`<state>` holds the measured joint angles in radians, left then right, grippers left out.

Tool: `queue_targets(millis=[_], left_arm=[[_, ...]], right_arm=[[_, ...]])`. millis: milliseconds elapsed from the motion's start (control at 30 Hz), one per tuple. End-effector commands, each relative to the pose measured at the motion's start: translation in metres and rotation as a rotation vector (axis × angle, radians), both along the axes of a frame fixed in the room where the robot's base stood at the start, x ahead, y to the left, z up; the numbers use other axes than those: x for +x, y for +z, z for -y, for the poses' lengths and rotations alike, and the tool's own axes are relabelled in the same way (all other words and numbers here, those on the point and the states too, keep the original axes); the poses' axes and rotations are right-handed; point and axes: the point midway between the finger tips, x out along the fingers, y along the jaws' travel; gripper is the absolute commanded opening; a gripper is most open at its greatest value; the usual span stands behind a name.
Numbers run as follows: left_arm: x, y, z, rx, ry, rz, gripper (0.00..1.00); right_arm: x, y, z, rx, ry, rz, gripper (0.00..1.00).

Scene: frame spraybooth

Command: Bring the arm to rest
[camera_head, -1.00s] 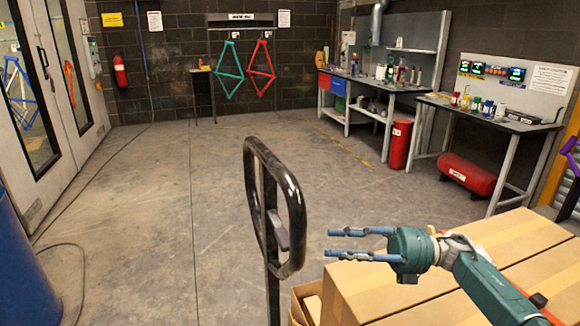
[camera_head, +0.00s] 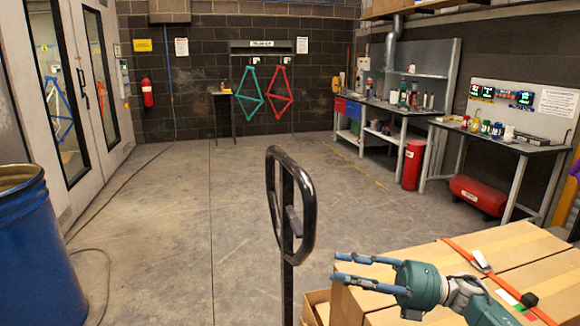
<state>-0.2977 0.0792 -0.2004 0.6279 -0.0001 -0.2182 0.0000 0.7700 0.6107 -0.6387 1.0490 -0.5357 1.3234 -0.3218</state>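My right gripper (camera_head: 337,266) is in the lower right of the head view. Its two blue fingers point left and stand apart with nothing between them, so it is open and empty. In the picture it lies in front of the cardboard boxes (camera_head: 500,249); I cannot tell how far above them it is. My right arm comes in from the bottom right. My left gripper is not in view.
A black looped handle (camera_head: 307,240) stands just left of the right gripper. A blue drum (camera_head: 45,260) is at the left edge. Benches (camera_head: 505,146) line the right wall. The concrete floor (camera_head: 200,220) between is largely clear.

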Motion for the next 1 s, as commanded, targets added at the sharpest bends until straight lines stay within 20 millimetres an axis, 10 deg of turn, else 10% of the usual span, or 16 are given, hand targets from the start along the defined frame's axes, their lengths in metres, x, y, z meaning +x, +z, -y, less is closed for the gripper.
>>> queue_targets(millis=[567, 800, 1000], left_arm=[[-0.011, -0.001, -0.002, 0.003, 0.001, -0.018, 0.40], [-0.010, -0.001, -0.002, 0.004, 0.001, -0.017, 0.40], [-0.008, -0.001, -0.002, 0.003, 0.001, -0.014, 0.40]], right_arm=[[0.045, -0.027, -0.041, 0.308, -0.425, -0.367, 0.31], [0.045, -0.090, -0.010, 0.511, -0.782, -0.788, 0.31], [-0.014, -0.179, 0.036, 0.621, -1.110, -1.234, 0.31]])
